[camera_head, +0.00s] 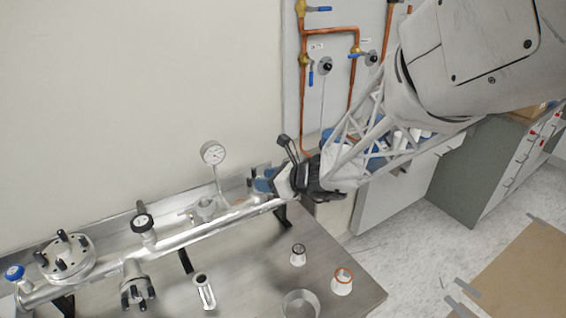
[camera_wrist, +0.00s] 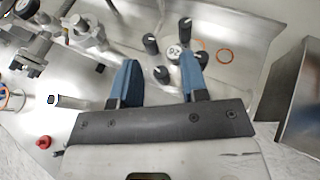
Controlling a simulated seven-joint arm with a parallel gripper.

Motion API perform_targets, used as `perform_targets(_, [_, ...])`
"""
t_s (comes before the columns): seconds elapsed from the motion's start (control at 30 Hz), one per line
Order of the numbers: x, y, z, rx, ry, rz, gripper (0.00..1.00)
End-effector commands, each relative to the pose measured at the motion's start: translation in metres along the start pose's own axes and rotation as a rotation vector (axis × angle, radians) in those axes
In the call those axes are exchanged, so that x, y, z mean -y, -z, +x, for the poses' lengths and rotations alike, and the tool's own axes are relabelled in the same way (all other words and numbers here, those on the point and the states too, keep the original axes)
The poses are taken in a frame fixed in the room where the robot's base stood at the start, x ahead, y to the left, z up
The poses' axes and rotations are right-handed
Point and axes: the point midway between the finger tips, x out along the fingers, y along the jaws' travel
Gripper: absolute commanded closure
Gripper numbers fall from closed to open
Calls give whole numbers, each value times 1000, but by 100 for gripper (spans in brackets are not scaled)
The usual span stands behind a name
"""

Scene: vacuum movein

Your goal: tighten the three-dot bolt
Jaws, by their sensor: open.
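My gripper (camera_head: 266,180) is at the right end of the long steel pipe (camera_head: 215,227) in the head view. In the wrist view my gripper (camera_wrist: 158,60) has its two blue fingers spread apart, with nothing held between them. A round end flange with several black bolts shows at and just beyond the fingertips. One black bolt (camera_wrist: 150,43) stands at the upper left and another black bolt (camera_wrist: 185,26) at the upper right. A lower black bolt (camera_wrist: 162,75) is between the fingers. The white flange centre (camera_wrist: 174,52) bears a dark marking. No dot marks can be made out, so I cannot tell which bolt has three dots.
Another bolted flange (camera_head: 67,256) and a downward port (camera_head: 137,286) are at the left. A pressure gauge (camera_head: 213,153) rises behind the pipe. A small dark-topped fitting (camera_head: 298,254), an orange-ringed cup (camera_head: 342,281) and a metal cylinder (camera_head: 300,303) stand on the steel table (camera_head: 250,268).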

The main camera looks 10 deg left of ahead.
Motion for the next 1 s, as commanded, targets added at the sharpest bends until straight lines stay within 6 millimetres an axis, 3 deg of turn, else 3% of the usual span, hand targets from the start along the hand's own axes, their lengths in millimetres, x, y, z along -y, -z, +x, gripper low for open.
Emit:
perform_targets(0.37, [0, 0, 3, 0, 1, 1, 59])
perform_targets(0.63, [0, 0, 3, 0, 1, 1, 100])
perform_targets(1.0, [0, 0, 3, 0, 19, 7, 100])
